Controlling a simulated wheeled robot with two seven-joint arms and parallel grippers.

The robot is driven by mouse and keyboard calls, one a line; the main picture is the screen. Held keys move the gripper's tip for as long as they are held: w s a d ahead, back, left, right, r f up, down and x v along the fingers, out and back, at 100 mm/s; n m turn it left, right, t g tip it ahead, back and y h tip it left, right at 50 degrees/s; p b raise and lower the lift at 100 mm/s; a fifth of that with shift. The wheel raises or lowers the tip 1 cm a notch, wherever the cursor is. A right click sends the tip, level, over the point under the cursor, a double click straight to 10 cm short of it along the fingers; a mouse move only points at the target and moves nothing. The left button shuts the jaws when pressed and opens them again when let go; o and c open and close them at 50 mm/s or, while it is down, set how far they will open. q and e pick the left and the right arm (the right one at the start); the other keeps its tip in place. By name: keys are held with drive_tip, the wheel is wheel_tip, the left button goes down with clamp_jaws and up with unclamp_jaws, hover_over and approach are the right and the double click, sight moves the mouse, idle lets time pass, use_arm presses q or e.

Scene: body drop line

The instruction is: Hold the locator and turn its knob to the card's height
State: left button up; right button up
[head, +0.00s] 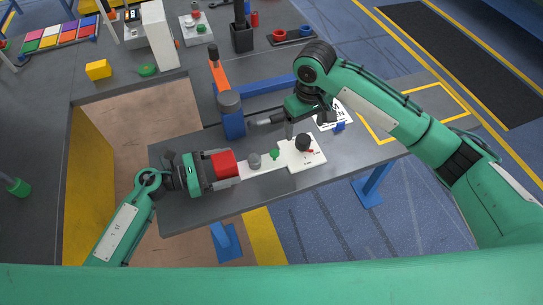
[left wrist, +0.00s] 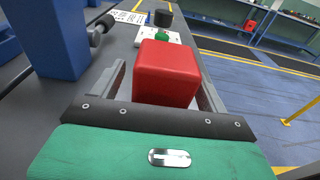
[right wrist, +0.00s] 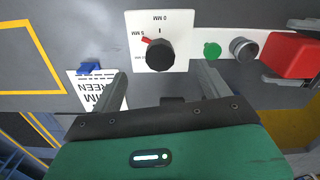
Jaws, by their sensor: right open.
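The locator is a white bar with a red block (head: 223,164) at its left end, a grey cylinder (head: 254,160), a green piece (head: 274,154) and a dial plate (head: 300,160) with a black knob (head: 303,142). The knob's red pointer (right wrist: 147,41) is beside the 5 MM mark. My left gripper (left wrist: 165,75) is shut on the red block, one finger along each side. My right gripper (right wrist: 162,82) is open and empty, its fingers just short of the knob. A white card (right wrist: 95,90) reads GREEN and MM; its number is hidden behind a finger.
The locator lies on a grey table (head: 190,215). A blue post (head: 231,116) with a grey top stands behind it. A blue clip (right wrist: 88,68) is at the card's edge. The table's front right part is clear.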

use_arm(q)
drive_tip(key=shift+r, duration=0.2)
drive_tip(key=v, duration=1.2)
drive_tip(key=shift+f, duration=0.1)
